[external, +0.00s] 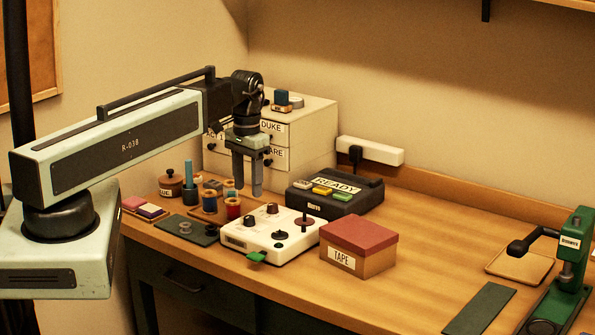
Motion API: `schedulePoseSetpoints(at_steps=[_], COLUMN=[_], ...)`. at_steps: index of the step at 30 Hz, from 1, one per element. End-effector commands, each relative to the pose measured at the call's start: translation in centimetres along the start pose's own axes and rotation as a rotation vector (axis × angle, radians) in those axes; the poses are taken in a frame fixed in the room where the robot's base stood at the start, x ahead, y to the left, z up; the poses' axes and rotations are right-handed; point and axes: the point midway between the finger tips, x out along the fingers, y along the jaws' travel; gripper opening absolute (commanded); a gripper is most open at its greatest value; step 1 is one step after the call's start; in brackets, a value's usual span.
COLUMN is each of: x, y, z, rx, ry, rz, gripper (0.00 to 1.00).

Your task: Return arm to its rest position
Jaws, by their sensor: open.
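My arm (130,140) stretches from its base at the left out over the table. My gripper (248,190) hangs with its fingers pointing down, above the back of the white control box (240,235). The two fingers are a little apart, and I see nothing between them. The gripper covers part of the white drawer cabinet (315,135) behind it. I cannot tell exactly how high the fingertips are above the things below.
A dark box marked READY (345,203) stands right of the gripper. A red-lidded TAPE box (358,245) is in front. Thread spools (233,208) and small pots lie at the left. A green press (575,255) stands far right. The tabletop (440,240) between is mostly clear.

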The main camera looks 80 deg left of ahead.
Motion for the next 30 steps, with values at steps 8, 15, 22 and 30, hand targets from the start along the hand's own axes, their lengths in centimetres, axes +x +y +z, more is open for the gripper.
schedulePoseSetpoints(at_steps=[8, 15, 22, 30], x=[0.2, 0.8, 3.5, 6.2], y=[0.0, 3.3, 21.6, 40.9], z=[0.0, -0.6, 0.6, 11.0], rx=[0.000, 0.056, 0.366, 0.691], ry=[0.000, 0.000, 0.000, 0.000], rz=[0.000, 0.000, 0.000, -0.001], gripper=[0.48, 0.48, 0.48, 0.48])
